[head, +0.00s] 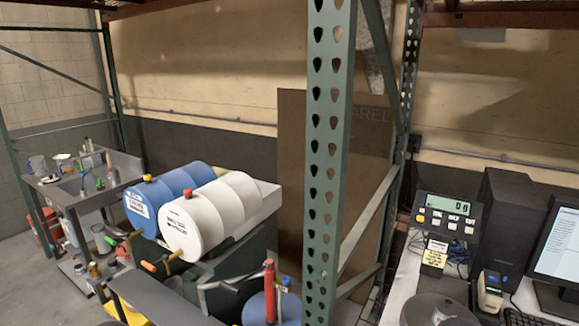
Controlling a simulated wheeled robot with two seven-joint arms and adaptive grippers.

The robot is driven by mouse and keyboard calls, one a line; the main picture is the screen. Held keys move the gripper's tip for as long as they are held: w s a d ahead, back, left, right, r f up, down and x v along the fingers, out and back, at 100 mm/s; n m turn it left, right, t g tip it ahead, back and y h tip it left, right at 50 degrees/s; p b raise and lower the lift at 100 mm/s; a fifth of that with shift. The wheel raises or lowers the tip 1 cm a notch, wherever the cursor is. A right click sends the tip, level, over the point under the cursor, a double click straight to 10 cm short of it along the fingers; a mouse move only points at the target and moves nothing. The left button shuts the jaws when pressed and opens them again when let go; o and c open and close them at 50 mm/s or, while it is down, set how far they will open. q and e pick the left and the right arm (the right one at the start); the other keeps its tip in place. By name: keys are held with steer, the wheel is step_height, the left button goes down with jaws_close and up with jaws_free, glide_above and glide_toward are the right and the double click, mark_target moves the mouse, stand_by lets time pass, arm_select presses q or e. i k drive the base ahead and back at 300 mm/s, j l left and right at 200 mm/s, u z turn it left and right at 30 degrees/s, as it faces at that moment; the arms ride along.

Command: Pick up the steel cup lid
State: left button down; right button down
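I cannot pick out the steel cup lid for certain in the head view. A dark grey round object (412,311) is cut off by the bottom edge at the lower right, in front of the scale display. Its top carries a small light detail, too unclear to name. Small cups and tools stand on the steel bench (72,198) at the far left, too small to tell whether a lid is among them. Neither of my grippers shows.
A green perforated rack post (329,150) stands between the drum area and the right desk. A blue drum (150,208) and white drum (200,238) lie on a stand. A scale display (447,212), black computer tower (505,230) and monitor (561,245) crowd the right.

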mark_target(447, 308)
steer(key=z, duration=1.25)
steer(key=i+l+u, duration=0.1)
steer(key=u, duration=0.3)
steer(key=i+l+u, duration=0.15)
steer(key=u, duration=0.3)
steer(key=i+l+u, duration=0.1)
steer(key=u, duration=0.3)
steer(key=k+l, duration=0.05)
steer(key=l, duration=0.05)
